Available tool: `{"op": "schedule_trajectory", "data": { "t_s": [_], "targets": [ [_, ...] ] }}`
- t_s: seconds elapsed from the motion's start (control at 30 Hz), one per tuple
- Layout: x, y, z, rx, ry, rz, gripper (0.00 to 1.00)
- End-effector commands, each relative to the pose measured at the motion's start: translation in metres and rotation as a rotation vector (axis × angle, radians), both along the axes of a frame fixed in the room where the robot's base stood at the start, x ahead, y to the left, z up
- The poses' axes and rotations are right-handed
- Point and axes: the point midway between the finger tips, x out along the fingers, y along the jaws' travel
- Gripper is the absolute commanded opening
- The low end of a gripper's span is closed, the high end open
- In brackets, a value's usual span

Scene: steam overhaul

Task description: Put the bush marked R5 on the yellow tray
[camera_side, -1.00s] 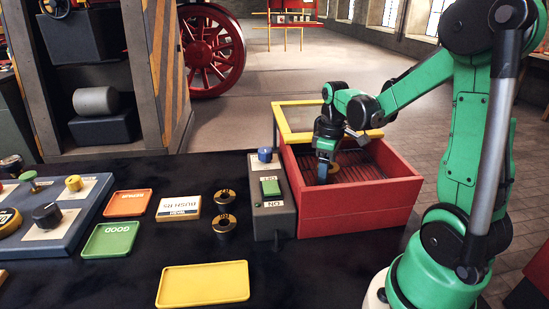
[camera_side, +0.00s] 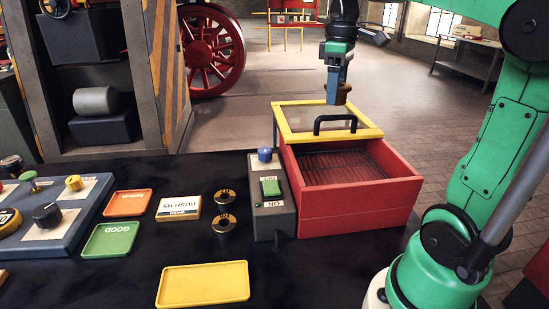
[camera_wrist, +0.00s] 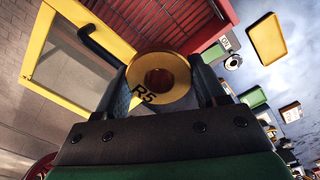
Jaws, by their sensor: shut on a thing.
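My gripper (camera_side: 338,92) is shut on the bush marked R5 (camera_wrist: 157,79), a brass ring with a dark hole. In the side view the bush (camera_side: 344,88) is held in the air above the yellow-framed lid of the red box. In the wrist view the R5 mark reads on its face between the two fingers. The yellow tray (camera_side: 203,284) lies empty at the front of the dark bench, to the left of and nearer than the box. It also shows at the top right of the wrist view (camera_wrist: 268,40).
The red box (camera_side: 352,206) has an open front part with a ribbed floor; its lid with a black handle (camera_side: 335,120) is slid back. A grey switch box (camera_side: 271,205) stands beside it.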

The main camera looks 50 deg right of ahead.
Motion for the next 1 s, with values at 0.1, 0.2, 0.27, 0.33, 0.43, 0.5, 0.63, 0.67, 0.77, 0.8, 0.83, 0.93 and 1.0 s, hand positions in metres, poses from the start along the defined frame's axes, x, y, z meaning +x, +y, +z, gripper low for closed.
{"op": "schedule_trajectory", "data": {
  "t_s": [0.1, 0.2, 0.27, 0.33, 0.43, 0.5, 0.63, 0.67, 0.77, 0.8, 0.83, 0.93, 1.0],
  "targets": [
    [0.001, 0.0, 0.013, 0.0, 0.0, 0.0, 0.0],
    [0.004, 0.004, 0.019, 0.0, 0.0, 0.024, 0.0],
    [0.01, 0.011, 0.019, 0.0, 0.0, 0.07, 0.0],
    [0.021, 0.026, 0.017, 0.0, 0.0, 0.159, 0.0],
    [0.042, 0.06, 0.011, 0.0, 0.0, 0.352, 0.0],
    [0.056, 0.092, 0.005, 0.0, -0.001, 0.519, 0.0],
    [0.073, 0.157, -0.007, 0.0, -0.001, 0.837, 0.0],
    [0.075, 0.172, -0.009, 0.0, -0.001, 0.909, 0.0],
    [0.075, 0.22, -0.018, 0.0, -0.001, 1.13, 0.0],
    [0.073, 0.237, -0.021, 0.0, -0.001, 1.209, 0.0],
    [0.071, 0.249, -0.022, 0.0, -0.001, 1.264, 0.0],
    [0.064, 0.281, -0.028, 0.0, -0.001, 1.414, 0.0],
    [0.06, 0.296, -0.031, 0.0, -0.001, 1.487, 0.0]
  ]
}}
